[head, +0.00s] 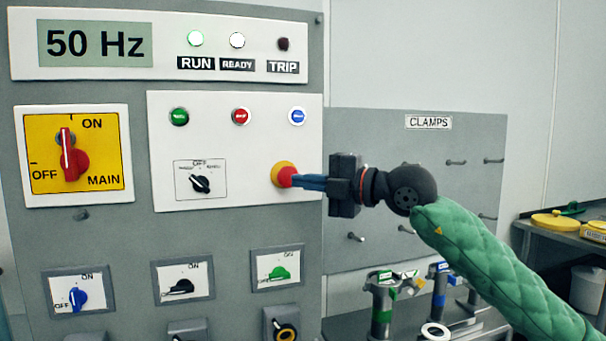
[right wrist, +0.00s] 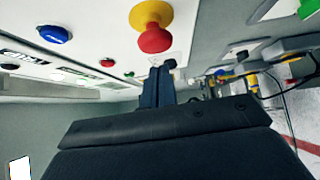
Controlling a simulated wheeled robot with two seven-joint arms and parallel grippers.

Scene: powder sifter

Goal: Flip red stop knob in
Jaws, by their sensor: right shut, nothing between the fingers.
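The red stop knob (head: 286,176) is a mushroom head on a yellow collar at the lower right of the white control plate. It also shows at the top of the right wrist view (right wrist: 154,38). My right gripper (head: 298,181) is shut and empty, its blue fingers pointing left at the knob. In the head view the fingertips overlap the knob's right side. In the right wrist view the fingertips (right wrist: 160,68) show just below the red head; I cannot tell whether they touch it. My left gripper is not in view.
The white plate (head: 230,125) also bears green, red and blue buttons and a black selector (head: 201,184). A yellow main switch (head: 73,156) is at left. Small rotary switches sit below. A grey clamps board (head: 455,145) stands behind my right arm.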

